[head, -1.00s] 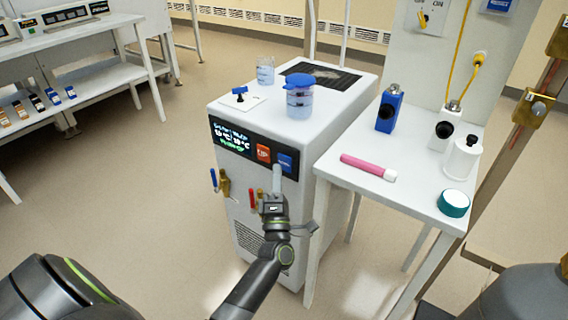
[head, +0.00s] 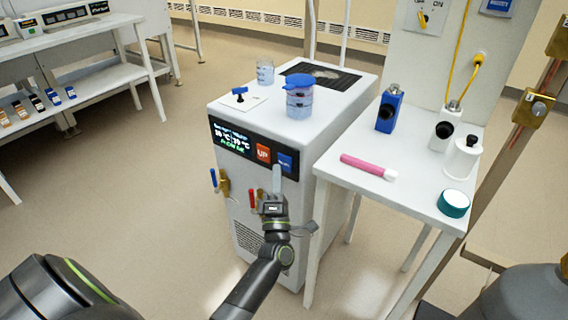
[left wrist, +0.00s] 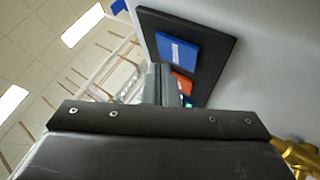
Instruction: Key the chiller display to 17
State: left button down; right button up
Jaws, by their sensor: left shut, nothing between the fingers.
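The white chiller (head: 290,132) stands in the middle of the head view. Its black front panel holds a lit display (head: 233,138), an orange-red UP button (head: 263,153) and a blue button (head: 286,162). The display digits are too small and blurred to read surely. My left gripper (head: 277,172) is shut and empty, its tips pointing up in front of the panel's right end, just below and left of the blue button. The blue button (left wrist: 178,52) and part of the orange button (left wrist: 181,84) show beyond the fingers in the left wrist view. I cannot tell whether the tips touch the panel.
Red-handled and blue-handled brass valves (head: 223,183) sit below the panel. A lidded beaker (head: 299,98) and another beaker (head: 265,72) stand on the chiller. A white side table (head: 400,195) with bottles and a pink tube adjoins on the right.

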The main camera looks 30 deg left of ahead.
pick_arm(q)
jog(key=shift+w, duration=0.15)
dwell(0.5)
jog(key=shift+w, duration=0.3)
jog(key=shift+w+b, duration=0.3)
jog(key=shift+w, duration=0.05)
dwell(0.6)
jog(key=shift+s, duration=0.8)
jog(key=shift+s+a+p, duration=0.2)
jog(key=shift+s+p, duration=0.5)
jog(key=shift+s, duration=1.8)
dwell(1.0)
